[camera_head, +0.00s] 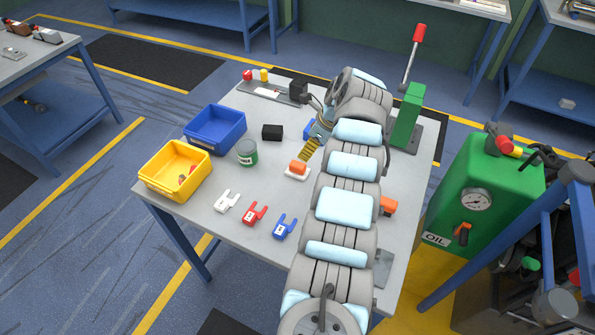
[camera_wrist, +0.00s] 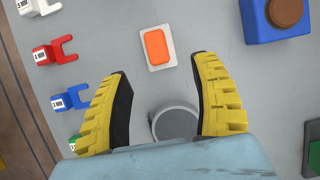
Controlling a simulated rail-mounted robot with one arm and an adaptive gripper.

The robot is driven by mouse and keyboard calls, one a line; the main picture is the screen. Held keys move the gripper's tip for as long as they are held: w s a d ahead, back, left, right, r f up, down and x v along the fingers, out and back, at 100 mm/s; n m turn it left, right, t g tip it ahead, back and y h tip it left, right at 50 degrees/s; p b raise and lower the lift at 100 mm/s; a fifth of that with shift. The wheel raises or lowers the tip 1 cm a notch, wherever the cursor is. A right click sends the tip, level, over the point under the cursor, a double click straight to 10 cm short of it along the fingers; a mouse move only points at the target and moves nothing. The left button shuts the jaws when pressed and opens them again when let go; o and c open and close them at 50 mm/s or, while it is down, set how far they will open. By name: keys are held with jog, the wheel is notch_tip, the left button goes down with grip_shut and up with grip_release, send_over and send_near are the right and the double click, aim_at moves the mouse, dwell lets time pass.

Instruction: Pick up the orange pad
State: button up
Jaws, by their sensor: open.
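The orange pad (camera_head: 298,167) sits on a small white plate (camera_head: 290,176) on the grey table, left of my arm. In the wrist view the orange pad (camera_wrist: 155,49) lies on its white plate (camera_wrist: 155,66), beyond the fingertips and near their midline. My gripper (camera_head: 309,149) has yellow ribbed fingers. In the wrist view my gripper (camera_wrist: 160,70) is open, with nothing held between the fingers. Its height above the table is hard to judge.
A grey round part (camera_wrist: 174,121) shows between the fingers. A blue box with a brown knob (camera_wrist: 286,14) lies right of the pad. White, red (camera_head: 254,213) and blue forks, a can (camera_head: 247,153) and yellow (camera_head: 147,174) and blue bins stand left. A green lever stand (camera_head: 407,118) is at right.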

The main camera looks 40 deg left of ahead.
aim_at(298, 164)
jog(key=shift+b+x, duration=0.6)
jog(key=shift+x, duration=2)
jog(key=shift+s+b+x, duration=0.25)
jog(key=shift+b+x, duration=0.25)
jog(key=shift+x, duration=0.85)
jog(key=shift+b+x, duration=0.6)
jog(key=shift+x, duration=0.4)
jog(key=shift+d, duration=0.1)
grip_shut()
